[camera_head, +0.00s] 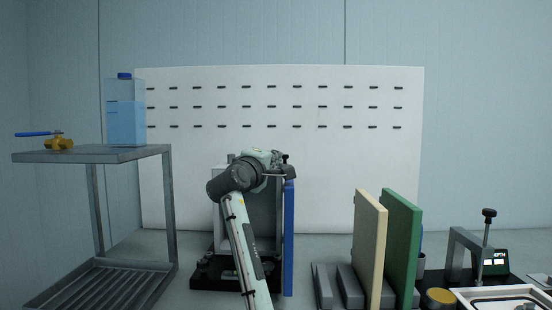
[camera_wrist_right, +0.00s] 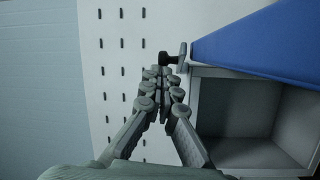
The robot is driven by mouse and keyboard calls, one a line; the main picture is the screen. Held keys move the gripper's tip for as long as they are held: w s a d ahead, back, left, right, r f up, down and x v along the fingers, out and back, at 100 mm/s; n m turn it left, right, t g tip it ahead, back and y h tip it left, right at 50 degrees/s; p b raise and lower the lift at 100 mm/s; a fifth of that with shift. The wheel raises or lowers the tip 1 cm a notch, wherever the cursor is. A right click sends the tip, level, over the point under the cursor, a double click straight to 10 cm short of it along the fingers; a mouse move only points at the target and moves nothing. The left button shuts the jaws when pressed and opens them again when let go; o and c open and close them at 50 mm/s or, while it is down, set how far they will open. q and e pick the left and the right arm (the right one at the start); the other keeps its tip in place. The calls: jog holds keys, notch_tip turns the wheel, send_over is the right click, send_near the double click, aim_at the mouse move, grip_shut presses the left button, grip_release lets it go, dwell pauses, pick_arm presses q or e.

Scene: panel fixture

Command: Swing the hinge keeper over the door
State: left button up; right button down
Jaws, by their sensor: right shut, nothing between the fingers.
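The blue door (camera_head: 289,240) stands open at the right side of a grey box (camera_head: 262,220), seen nearly edge-on in the head view. It also shows as a wide blue panel in the right wrist view (camera_wrist_right: 270,40). The hinge keeper (camera_wrist_right: 183,54) looks like a small grey plate with a dark knob, beside the door's near end at the box's corner. My right gripper (camera_wrist_right: 165,76) is shut and empty, its fingertips just short of the knob; whether they touch it I cannot tell. In the head view my right arm hides much of the box. My left gripper is out of view.
A white slotted panel (camera_head: 390,150) stands behind. At left is a metal cart (camera_head: 95,153) with a blue-handled valve (camera_head: 58,143) and a water container (camera_head: 125,115). Cream (camera_head: 369,245) and green (camera_head: 402,240) boards stand in a rack right of the door. A clamp fixture (camera_head: 465,250) is farther right.

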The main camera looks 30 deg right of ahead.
jog(key=shift+s+d+r, duration=0.15)
jog(key=shift+s+d, duration=0.5)
jog(key=shift+d, duration=0.35)
jog(key=shift+s+d+r, duration=0.1)
jog(key=shift+r, duration=0.05)
jog(key=w+v, duration=0.1)
jog(key=v, duration=1.1)
jog(key=shift+s+a+f, duration=0.25)
jog(key=shift+a, duration=0.45)
